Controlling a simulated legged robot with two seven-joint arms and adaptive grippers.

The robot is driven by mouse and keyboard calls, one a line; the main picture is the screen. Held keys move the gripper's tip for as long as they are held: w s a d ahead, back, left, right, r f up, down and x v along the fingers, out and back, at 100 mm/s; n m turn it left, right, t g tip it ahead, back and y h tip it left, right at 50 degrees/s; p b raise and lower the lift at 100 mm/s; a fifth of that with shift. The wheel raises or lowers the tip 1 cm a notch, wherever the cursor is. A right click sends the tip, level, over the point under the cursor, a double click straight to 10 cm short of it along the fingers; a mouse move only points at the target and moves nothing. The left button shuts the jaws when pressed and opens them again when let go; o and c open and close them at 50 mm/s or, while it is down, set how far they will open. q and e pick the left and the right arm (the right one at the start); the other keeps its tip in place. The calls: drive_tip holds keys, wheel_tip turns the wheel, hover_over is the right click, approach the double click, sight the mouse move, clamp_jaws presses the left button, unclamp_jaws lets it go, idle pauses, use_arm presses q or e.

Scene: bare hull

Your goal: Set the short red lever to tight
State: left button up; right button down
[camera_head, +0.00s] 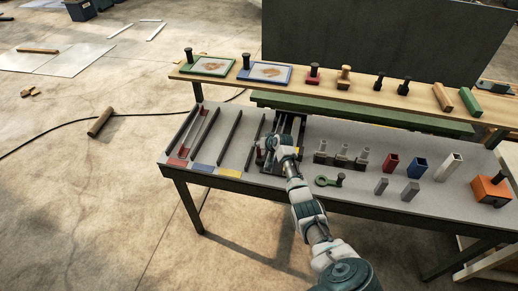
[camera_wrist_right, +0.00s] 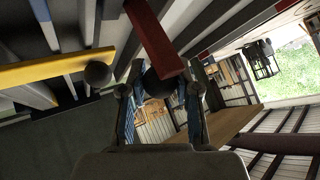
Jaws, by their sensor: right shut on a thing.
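In the right wrist view a short red bar (camera_wrist_right: 155,40), which looks like the red lever, runs down to a dark round knob (camera_wrist_right: 160,84). My right gripper (camera_wrist_right: 160,105) has its fingers on either side of this knob and is shut on it. No tight marking can be read. My left gripper is not in view.
A yellow bar (camera_wrist_right: 55,70) with another dark knob (camera_wrist_right: 98,73) is close beside the red one. The grey table (camera_head: 340,200) also carries slanted rails, a green ring tool (camera_head: 326,181), square tubes and an orange block (camera_head: 491,190). A wooden shelf (camera_head: 325,83) runs behind.

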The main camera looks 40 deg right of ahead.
drive_tip(key=shift+d, duration=0.1)
idle(0.3)
drive_tip(key=shift+d+f, duration=0.1)
drive_tip(key=shift+d, duration=0.05)
drive_tip(key=c, duration=1.2)
unclamp_jaws()
drive_tip(key=shift+o, duration=0.5)
drive_tip(key=shift+w, duration=0.1)
drive_tip(key=shift+d+f, duration=0.1)
drive_tip(key=shift+f, duration=0.05)
drive_tip(key=v, duration=1.1)
drive_tip(key=shift+s+r, duration=0.2)
drive_tip(key=shift+r, duration=0.1)
